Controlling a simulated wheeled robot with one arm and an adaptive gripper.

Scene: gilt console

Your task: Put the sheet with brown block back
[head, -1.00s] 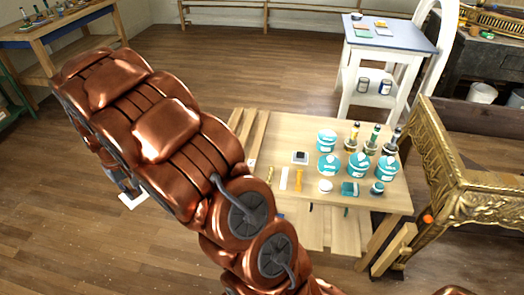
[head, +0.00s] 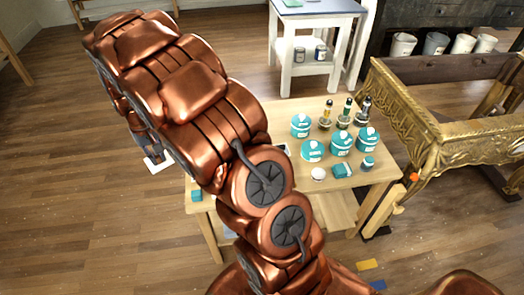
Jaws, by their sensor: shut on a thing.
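A white sheet (head: 158,164) shows below the far end of my arm at left, over the wooden floor. My gripper (head: 151,147) is mostly hidden behind the copper arm links and is shut on the sheet, holding it out to the left of the wooden workbench (head: 374,182). I cannot make out a brown block on the sheet; the arm covers most of that area.
The bench holds several teal-lidded tins (head: 341,143), a few upright bottles (head: 346,112) and a white round item (head: 318,174). A gilt console (head: 425,135) stands close at its right. A white stand (head: 318,51) is behind. Floor at left is clear.

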